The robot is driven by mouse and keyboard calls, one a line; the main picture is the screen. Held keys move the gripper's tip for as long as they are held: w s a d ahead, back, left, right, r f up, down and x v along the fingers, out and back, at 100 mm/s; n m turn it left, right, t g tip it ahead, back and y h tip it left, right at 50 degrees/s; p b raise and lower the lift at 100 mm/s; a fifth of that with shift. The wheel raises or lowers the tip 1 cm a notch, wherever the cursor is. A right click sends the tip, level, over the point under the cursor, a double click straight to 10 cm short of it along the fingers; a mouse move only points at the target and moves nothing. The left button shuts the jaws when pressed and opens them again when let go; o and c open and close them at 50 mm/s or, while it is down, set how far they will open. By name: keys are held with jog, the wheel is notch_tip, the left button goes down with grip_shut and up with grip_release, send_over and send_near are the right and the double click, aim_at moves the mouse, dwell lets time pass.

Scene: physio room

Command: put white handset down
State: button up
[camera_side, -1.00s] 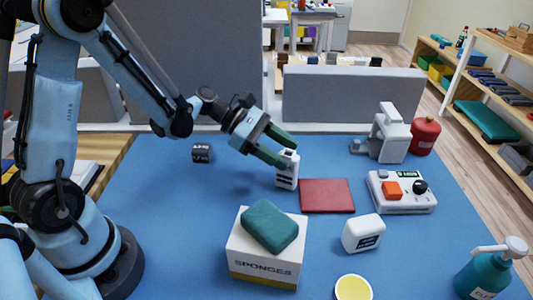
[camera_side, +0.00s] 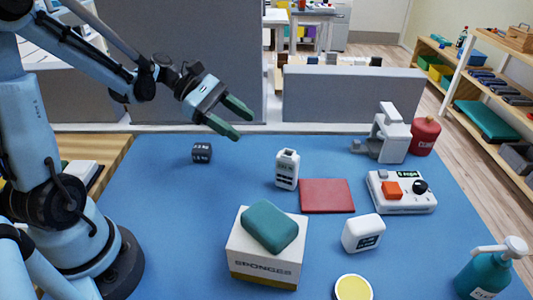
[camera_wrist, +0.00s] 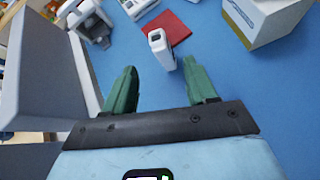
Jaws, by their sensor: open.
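The white handset (camera_side: 287,169) stands upright on the blue table, just left of a dark red pad (camera_side: 327,196). It also shows in the wrist view (camera_wrist: 161,50), beyond my fingertips and apart from them. My gripper (camera_side: 245,121) has green fingers that are spread with nothing between them. It is up and to the left of the handset in the side view, above the table. In the wrist view my gripper (camera_wrist: 165,80) shows both fingers well apart.
A white sponge box (camera_side: 265,262) with a teal sponge (camera_side: 269,226) stands in front. A control box (camera_side: 401,193), a white block (camera_side: 363,233) and a red canister (camera_side: 425,136) are at right. A dark cube (camera_side: 202,153) is at back left. The table's left middle is clear.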

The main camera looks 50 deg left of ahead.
jog(key=s+d+m+y, duration=0.1)
jog(key=s+m+y, duration=0.2)
jog(key=m, duration=0.6)
jog(key=s+d+m+t+y, duration=0.1)
jog(key=s+m+y, duration=0.2)
jog(key=m+y, duration=0.4)
jog(key=m, duration=0.3)
jog(key=shift+s+d+r+m, duration=0.15)
jog(key=shift+s+m, duration=0.05)
jog(key=shift+m, duration=0.1)
jog(key=shift+o, duration=1.2)
jog(key=shift+r+m+t, duration=0.15)
jog(key=shift+m+t, duration=0.15)
jog(key=shift+m, duration=0.3)
